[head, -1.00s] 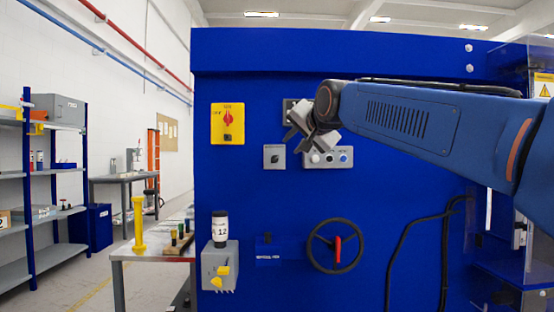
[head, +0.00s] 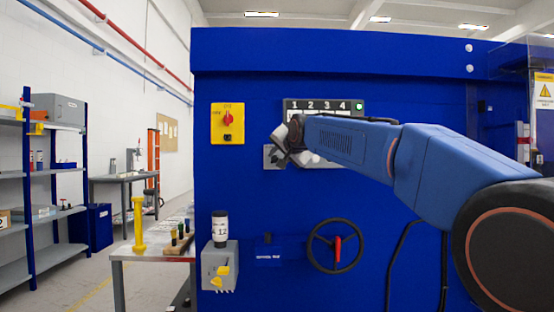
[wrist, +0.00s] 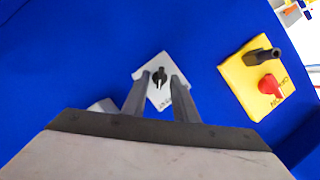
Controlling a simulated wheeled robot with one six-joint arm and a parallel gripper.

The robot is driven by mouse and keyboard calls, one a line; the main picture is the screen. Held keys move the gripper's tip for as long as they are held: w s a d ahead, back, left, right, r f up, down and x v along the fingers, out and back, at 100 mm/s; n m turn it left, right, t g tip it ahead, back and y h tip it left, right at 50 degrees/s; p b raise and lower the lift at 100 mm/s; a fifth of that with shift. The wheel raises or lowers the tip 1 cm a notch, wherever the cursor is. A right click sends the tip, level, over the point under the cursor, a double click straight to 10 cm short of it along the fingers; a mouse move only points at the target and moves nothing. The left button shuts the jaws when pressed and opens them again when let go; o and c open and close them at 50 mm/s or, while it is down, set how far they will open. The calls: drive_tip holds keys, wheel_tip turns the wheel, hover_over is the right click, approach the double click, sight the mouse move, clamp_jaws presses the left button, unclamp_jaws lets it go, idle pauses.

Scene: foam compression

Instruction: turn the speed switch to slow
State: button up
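The speed switch appears to be the small grey plate (head: 268,157) with a dark knob on the blue machine front; its label is too small to read. In the head view my gripper (head: 284,146) covers its right part. In the wrist view the grey plate (wrist: 157,97) and its black knob (wrist: 159,77) show between the fingertips of my gripper (wrist: 160,76). The fingers are apart, with a gap on each side of the knob. I cannot tell how far the tips are from the plate.
A yellow plate (head: 219,132) with a red rotary switch is up and left of the grey plate. A panel numbered 1 to 4 (head: 325,104) with a green light is above right. A handwheel (head: 335,246) and a grey box (head: 219,267) with yellow parts are below.

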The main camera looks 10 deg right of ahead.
drive_tip(key=shift+w+a+f, duration=0.1)
drive_tip(key=shift+w+f, duration=0.05)
drive_tip(key=shift+w, duration=0.35)
clamp_jaws()
